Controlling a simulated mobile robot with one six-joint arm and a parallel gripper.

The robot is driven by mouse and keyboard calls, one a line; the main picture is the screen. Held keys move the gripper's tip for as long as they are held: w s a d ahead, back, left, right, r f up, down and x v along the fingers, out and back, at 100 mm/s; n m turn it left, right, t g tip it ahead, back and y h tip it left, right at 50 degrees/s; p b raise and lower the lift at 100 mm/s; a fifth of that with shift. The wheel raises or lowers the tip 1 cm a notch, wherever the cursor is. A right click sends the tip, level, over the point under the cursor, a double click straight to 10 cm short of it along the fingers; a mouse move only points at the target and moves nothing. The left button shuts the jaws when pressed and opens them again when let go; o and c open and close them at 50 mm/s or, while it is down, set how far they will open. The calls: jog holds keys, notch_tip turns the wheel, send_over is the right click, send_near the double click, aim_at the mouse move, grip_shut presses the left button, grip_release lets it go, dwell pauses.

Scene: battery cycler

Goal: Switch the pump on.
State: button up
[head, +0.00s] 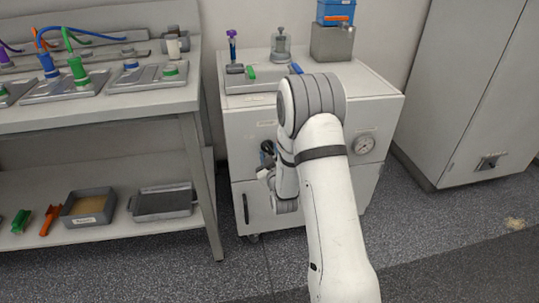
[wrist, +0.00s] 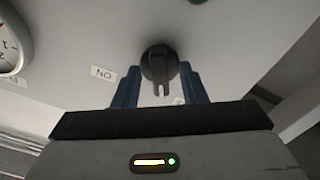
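The pump cabinet (head: 240,125) is a white box on casters, left of the grey cabinet. A dark round knob (wrist: 158,62) on its front panel shows in the wrist view, with its grip bar pointing down in the picture. A label (wrist: 103,73) reading "NO", apparently an upside-down "ON", is left of the knob. My gripper (wrist: 160,74) is open, its two blue fingers on either side of the knob; whether they touch it I cannot tell. In the head view my gripper (head: 267,152) is at the cabinet's front, partly hidden by my arm.
A round gauge (head: 364,145) is on the panel, also at the left of the wrist view (wrist: 12,42). A workbench (head: 110,118) stands to the left, with trays on its lower shelf. A tall grey cabinet (head: 465,90) is at right. A dark vertical handle (head: 246,208) is below my gripper.

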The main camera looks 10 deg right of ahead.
jog(key=shift+w, duration=0.1)
grip_shut()
dwell(0.4)
jog(key=shift+f+m+b, duration=0.1)
jog(key=shift+m+b, duration=0.2)
jog(key=shift+b, duration=0.25)
jog(key=shift+f+m+b, duration=0.1)
jog(key=shift+m+b, duration=0.5)
jog(key=shift+b, duration=0.15)
jog(key=m+b, duration=0.3)
jog(key=b, duration=0.1)
jog(key=m+b, duration=0.4)
jog(key=shift+m, duration=0.4)
jog(key=shift+r+m+b, duration=0.2)
jog(key=shift+m+b, duration=0.6)
jog(key=shift+m, duration=0.3)
